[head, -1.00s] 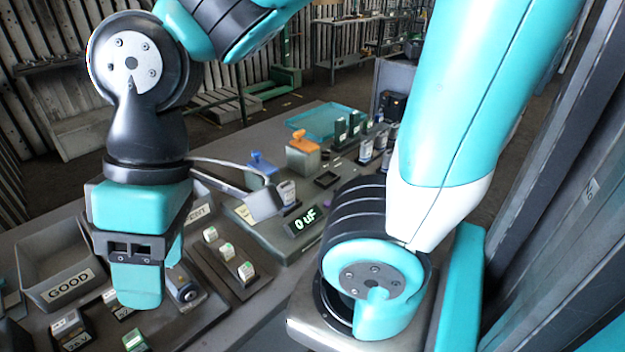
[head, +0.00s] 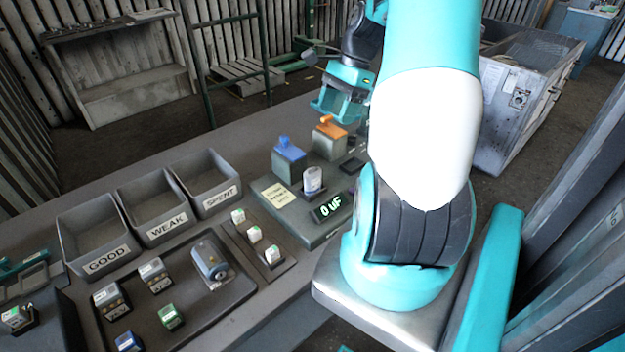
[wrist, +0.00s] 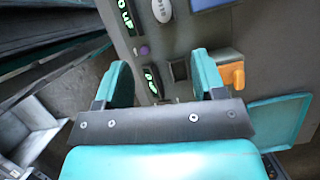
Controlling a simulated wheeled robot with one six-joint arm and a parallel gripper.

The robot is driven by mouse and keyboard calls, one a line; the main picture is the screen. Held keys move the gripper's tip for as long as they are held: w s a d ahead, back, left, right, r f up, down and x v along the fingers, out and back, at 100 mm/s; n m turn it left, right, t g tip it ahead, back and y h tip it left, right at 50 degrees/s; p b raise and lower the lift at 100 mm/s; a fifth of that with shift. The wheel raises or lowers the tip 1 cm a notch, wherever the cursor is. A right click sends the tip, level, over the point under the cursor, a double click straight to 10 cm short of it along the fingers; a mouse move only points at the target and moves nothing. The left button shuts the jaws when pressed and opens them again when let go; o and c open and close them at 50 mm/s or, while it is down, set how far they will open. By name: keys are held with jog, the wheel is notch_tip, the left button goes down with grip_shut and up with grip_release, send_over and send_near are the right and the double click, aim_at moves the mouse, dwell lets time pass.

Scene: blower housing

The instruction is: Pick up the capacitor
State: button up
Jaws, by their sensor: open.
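A pale grey can-shaped capacitor (head: 313,180) stands upright on the tester (head: 297,213), behind a lit readout showing "0 uF" (head: 330,207). Its pale top shows at the upper edge of the wrist view (wrist: 162,10). My gripper (head: 342,105) is in the air toward the back of the bench, beyond the blue and orange levers. In the wrist view, my gripper's two teal fingers (wrist: 163,78) are apart with nothing held between them. A dark square socket (wrist: 180,70) and a second lit readout (wrist: 152,82) show between and beyond the fingers. My arm hides the bench's right part in the head view.
Bins labelled GOOD (head: 98,240), WEAK (head: 157,210) and SPENT (head: 207,183) stand at left. Small labelled parts lie in the front tray (head: 190,322). The blue lever (head: 286,148) and orange lever (head: 330,130) stick up behind the tester.

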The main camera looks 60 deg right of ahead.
jog(key=p, duration=0.2)
send_over(313, 171)
jog(key=s+d, duration=0.1)
jog(key=d, duration=0.1)
jog(key=f, duration=1)
jog(key=shift+a+f, duration=0.15)
jog(key=shift+a, duration=0.05)
jog(key=shift+p+x, duration=1)
jog(key=shift+x, duration=1.95)
jog(key=shift+d, duration=0.15)
jog(key=shift+c, duration=0.3)
jog(key=c, duration=0.8)
